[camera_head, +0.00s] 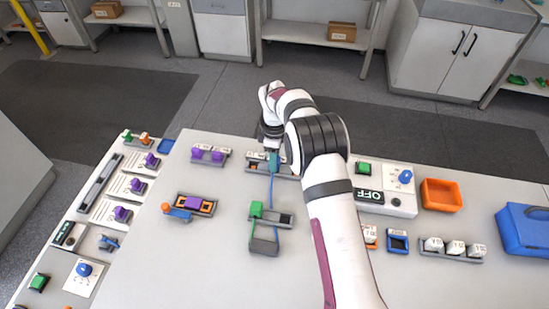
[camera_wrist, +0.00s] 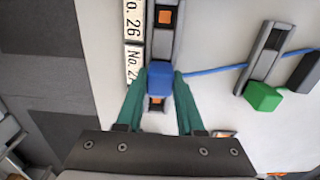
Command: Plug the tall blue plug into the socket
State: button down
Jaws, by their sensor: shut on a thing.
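The blue plug (camera_wrist: 160,82) is between the green fingers of my gripper (camera_wrist: 160,77) in the wrist view, with a blue cable running off to the right. It is over a grey socket strip (camera_wrist: 150,40) with orange sockets. One orange socket (camera_wrist: 165,17) shows beyond the plug and another (camera_wrist: 156,103) shows nearer the gripper body. Labels reading No. 26 and a partly hidden No. 2 stand along the strip's left side. I cannot tell whether the plug touches the strip. In the head view my gripper (camera_head: 272,158) is over that strip (camera_head: 252,167), hiding part of it.
A green plug (camera_head: 256,209) sits on a grey holder (camera_head: 285,220) nearer the front, with the blue cable passing by. A purple block in a tray (camera_head: 193,204) is to the left. An OFF box (camera_head: 385,203) and orange bin (camera_head: 441,194) are right.

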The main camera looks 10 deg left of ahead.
jog(key=shift+f, duration=0.2)
jog(key=shift+c, duration=2.2)
grip_release()
notch_tip(320, 180, up, 16)
jog(key=s+d+r+m, duration=0.6)
jog(key=s+d+r, duration=0.1)
jog(key=s+d+f+m, duration=0.1)
jog(key=s+d+m, duration=0.2)
jog(key=s+m, duration=0.3)
jog(key=s+d+f+m+y, duration=0.1)
jog(key=s+d+m, duration=0.2)
jog(key=s, duration=1)
jog(key=s+d+f+m, duration=0.1)
jog(key=s+d+m, duration=0.3)
jog(key=s+m, duration=0.4)
jog(key=shift+s+f+m+y, duration=0.3)
jog(key=shift+s+y, duration=0.1)
jog(key=shift+s, duration=0.45)
